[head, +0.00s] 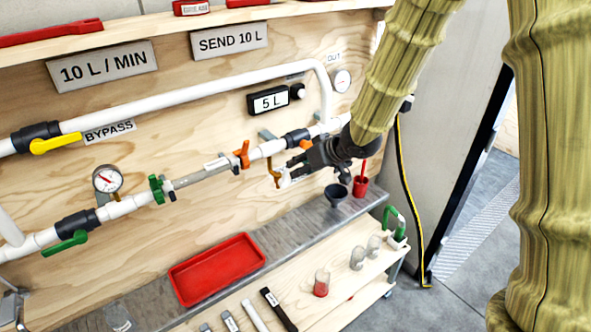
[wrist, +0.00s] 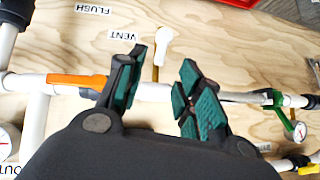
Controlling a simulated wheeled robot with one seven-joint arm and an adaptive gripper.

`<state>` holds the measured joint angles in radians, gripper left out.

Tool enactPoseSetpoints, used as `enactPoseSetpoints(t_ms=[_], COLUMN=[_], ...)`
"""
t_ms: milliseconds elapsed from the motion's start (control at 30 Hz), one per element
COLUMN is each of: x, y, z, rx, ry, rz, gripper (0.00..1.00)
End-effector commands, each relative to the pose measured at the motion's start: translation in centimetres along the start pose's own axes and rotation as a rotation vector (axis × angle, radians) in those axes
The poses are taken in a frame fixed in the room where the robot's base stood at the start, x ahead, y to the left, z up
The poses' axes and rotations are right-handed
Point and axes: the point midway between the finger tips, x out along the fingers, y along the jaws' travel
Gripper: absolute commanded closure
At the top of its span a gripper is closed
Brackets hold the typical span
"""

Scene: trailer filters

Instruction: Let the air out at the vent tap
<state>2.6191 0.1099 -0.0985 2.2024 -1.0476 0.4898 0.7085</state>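The vent tap shows in the wrist view as a cream lever (wrist: 161,42) with a brass stem (wrist: 156,73), on the far side of the white pipe and beside the upside-down VENT label (wrist: 124,36). My gripper (wrist: 162,64) is open, its green-padded fingers apart on either side of the tap in the picture. No contact with the lever is clear. In the head view my gripper (head: 292,168) is at the lower pipe, right of an orange clamp (head: 242,154); a brass piece (head: 275,179) shows beside the fingers.
An orange handle (wrist: 76,79) lies along the pipe close by. The pipe line also has a gauge (head: 107,179) and green clamp (head: 157,189). Below stand a dark funnel (head: 336,194), a red cup (head: 360,186) and a red tray (head: 217,268) on a metal ledge.

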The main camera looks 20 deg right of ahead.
Motion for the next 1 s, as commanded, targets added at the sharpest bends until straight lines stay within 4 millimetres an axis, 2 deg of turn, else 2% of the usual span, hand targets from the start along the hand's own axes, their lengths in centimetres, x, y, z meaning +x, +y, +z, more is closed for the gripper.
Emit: enactPoseSetpoints(t_ms=[200,400,1000], x=[-2.7,-4.0,-4.2], y=[0.0,0.0,0.0], z=[-0.1,0.1,0.2], rx=[0.002,0.001,0.001], ry=[0.002,0.000,-0.002], rz=[0.000,0.000,-0.001], gripper=[0.64,0.64,0.64])
